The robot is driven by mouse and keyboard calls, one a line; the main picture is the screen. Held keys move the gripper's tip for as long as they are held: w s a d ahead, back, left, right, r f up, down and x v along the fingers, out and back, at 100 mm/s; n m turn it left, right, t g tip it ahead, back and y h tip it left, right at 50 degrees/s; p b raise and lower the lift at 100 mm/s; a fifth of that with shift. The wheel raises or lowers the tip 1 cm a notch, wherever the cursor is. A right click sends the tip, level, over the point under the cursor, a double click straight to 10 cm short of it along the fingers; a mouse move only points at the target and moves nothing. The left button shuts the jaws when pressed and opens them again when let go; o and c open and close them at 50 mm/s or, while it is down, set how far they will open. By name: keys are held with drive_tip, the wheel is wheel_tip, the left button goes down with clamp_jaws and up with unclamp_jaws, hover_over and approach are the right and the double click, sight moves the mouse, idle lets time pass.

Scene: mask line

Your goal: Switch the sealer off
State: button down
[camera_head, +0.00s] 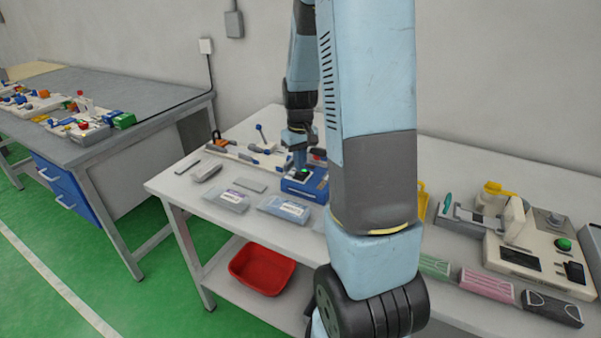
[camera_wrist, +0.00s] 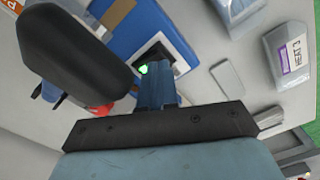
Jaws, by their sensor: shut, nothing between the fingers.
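A blue box-shaped device (camera_head: 306,188), apparently the sealer, stands on the light table. Its top also shows in the wrist view (camera_wrist: 118,38). A black switch recess (camera_wrist: 152,56) in its top has a green part showing. My gripper (camera_head: 299,168) is shut and empty and points down at this switch. In the wrist view the blue fingertips (camera_wrist: 157,72) reach the recess and cover part of the switch. I cannot tell whether they touch it, and the switch's position is partly hidden. My arm hides the area right of the device in the head view.
Sealed pouches (camera_head: 284,209) lie in front of the device; one is marked HEAT 3 (camera_wrist: 288,55). A beige machine (camera_head: 518,258) with a green button and folded masks (camera_head: 487,284) are at right. A red bin (camera_head: 262,269) sits on the lower shelf.

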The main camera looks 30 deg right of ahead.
drive_tip(key=shift+f, duration=0.85)
idle(0.6)
drive_tip(key=shift+r, duration=3.5)
drive_tip(key=shift+r, duration=0.1)
drive_tip(key=s+a+r+t, duration=0.2)
drive_tip(key=s+a+r, duration=0.4)
drive_tip(key=s+r, duration=0.2)
drive_tip(key=s+a+r+t, duration=0.3)
drive_tip(key=s+a+r, duration=0.3)
drive_tip(key=s+r, duration=0.3)
drive_tip(key=s, duration=0.4)
drive_tip(key=shift+s+a+r+m+t, duration=0.15)
drive_tip(key=shift+s+a+m+t, duration=0.15)
drive_tip(key=shift+a+m, duration=0.1)
